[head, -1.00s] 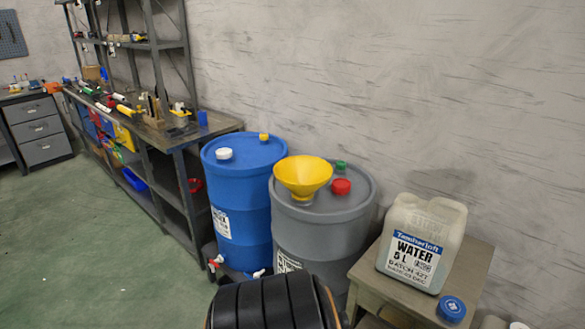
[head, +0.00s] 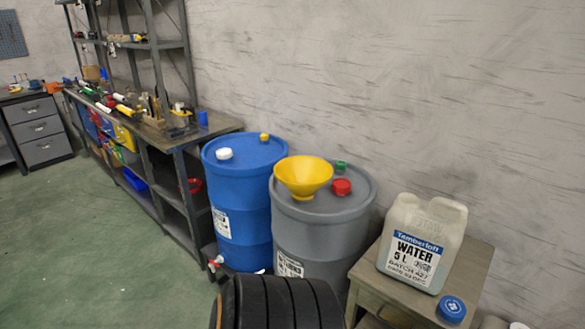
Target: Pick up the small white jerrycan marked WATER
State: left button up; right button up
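The small white jerrycan (head: 421,242) stands upright on a small grey-beige table (head: 466,262) at the right of the head view. Its front label has a blue band and reads WATER 5 L. A blue cap (head: 451,309) lies on the table at the jerrycan's front right, apart from it. Neither of my grippers shows in the head view, and nothing is seen touching the jerrycan.
A grey drum (head: 322,236) with a yellow funnel (head: 303,177) and a red cap (head: 341,187) stands left of the table. A blue drum (head: 243,200) is beside it. A cluttered workbench (head: 187,140) runs along the wall. Green floor at left is clear.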

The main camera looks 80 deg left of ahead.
aim_at(422, 240)
jog(key=u, duration=1.75)
jog(key=k+j, duration=0.1)
jog(key=j, duration=0.25)
jog(key=i+j, duration=0.1)
jog(key=j, duration=0.5)
jog(key=j+u, duration=0.1)
jog(key=j, duration=0.5)
jog(key=i, duration=0.05)
